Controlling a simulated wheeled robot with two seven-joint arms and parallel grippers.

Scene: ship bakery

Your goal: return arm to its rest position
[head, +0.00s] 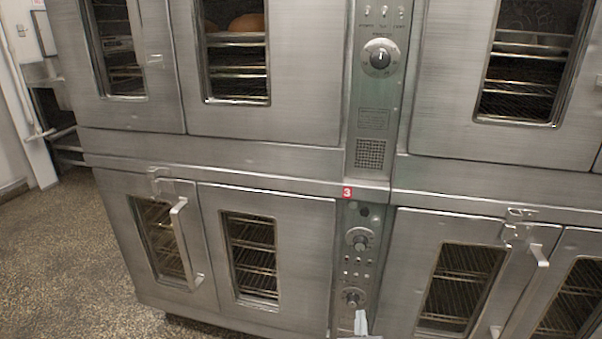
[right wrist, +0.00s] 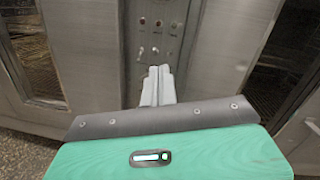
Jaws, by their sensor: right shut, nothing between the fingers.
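My right gripper (head: 360,324) shows at the bottom edge of the head view, in front of the lower control panel (head: 356,262) of the steel ovens. In the right wrist view my right gripper (right wrist: 158,72) points at the same panel, its two pale fingers together and empty. I cannot tell whether the fingertips touch the panel. My left gripper is in neither view.
A stacked bank of steel ovens fills the view, with closed upper doors (head: 300,110) and lower doors (head: 285,212). A door handle (head: 182,240) sticks out at lower left. Bread (head: 247,22) shows behind one upper window. Speckled floor (head: 60,265) is clear at the left.

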